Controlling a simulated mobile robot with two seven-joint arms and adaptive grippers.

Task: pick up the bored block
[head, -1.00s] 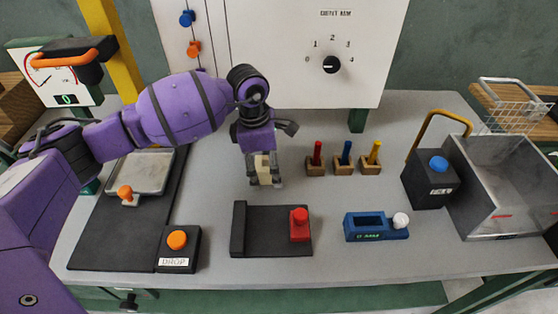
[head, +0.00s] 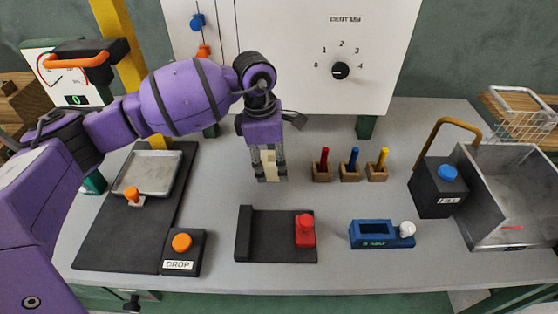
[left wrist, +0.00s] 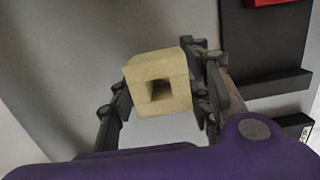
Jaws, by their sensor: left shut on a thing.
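The bored block (left wrist: 160,80) is a pale beige block with a square hole in the face toward the wrist camera. My left gripper (left wrist: 165,100) is shut on it, with a finger on each side. In the head view the block (head: 269,168) shows between the fingertips of my left gripper (head: 269,172), which point down over the grey table. The gap between block and table is hard to judge in the head view; in the left wrist view the block stands out in front of the table. My right gripper is not in view.
A black fixture (head: 270,235) with a red knob (head: 305,228) lies in front of the block. Pegs in wooden holders (head: 349,172) stand to the right. A metal tray (head: 150,172) is left.

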